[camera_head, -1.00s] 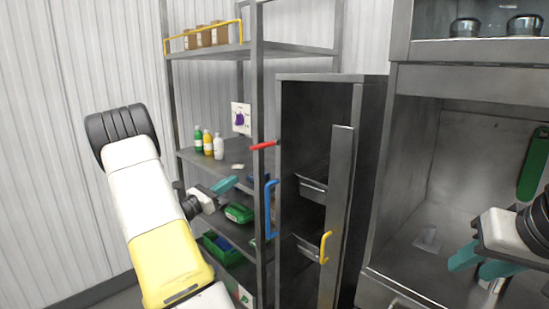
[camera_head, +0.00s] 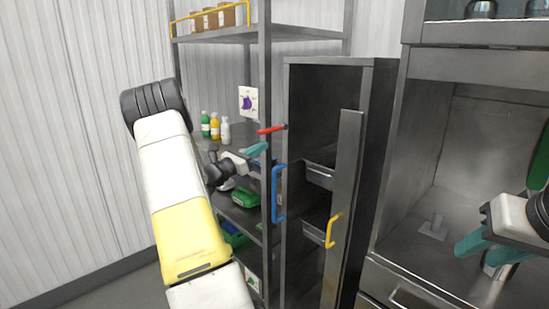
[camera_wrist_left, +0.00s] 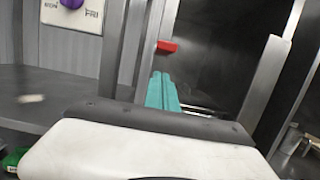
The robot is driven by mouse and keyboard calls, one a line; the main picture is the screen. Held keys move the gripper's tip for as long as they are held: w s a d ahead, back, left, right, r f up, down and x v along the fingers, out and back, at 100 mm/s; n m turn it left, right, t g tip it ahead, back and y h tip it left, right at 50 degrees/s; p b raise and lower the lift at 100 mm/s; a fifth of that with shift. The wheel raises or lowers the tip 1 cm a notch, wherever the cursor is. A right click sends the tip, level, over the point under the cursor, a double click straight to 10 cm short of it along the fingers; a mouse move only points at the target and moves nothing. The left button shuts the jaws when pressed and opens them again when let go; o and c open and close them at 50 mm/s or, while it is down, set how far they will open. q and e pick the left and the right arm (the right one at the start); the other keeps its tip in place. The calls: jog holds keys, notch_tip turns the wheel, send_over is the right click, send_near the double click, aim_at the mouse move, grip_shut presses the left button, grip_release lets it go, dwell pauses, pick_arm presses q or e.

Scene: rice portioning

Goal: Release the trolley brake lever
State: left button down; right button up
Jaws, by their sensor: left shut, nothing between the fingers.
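The red lever (camera_head: 271,129) sticks out at the left front edge of the tall grey cabinet or trolley, beside the shelf post. It also shows in the left wrist view (camera_wrist_left: 167,46), just above and beyond my fingers. My left gripper (camera_head: 256,149) has teal fingers that are shut and empty. In the head view they are just below and left of the red lever; I cannot tell whether they touch it. In the left wrist view the fingertips (camera_wrist_left: 162,82) point toward the lever with a small gap. My right gripper (camera_head: 482,255) has its two teal fingers apart, at the lower right.
The shelf rack (camera_head: 264,60) stands close around my left arm, with bottles (camera_head: 214,126) and green boxes (camera_head: 245,197) on it. A blue handle (camera_head: 277,194) and a yellow handle (camera_head: 332,231) are on the cabinet. A steel bay (camera_head: 455,150) is at right.

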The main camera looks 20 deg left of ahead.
pick_arm(q)
notch_tip(320, 180, up, 2)
jog(key=shift+r, duration=0.25)
jog(key=shift+s+r, duration=0.1)
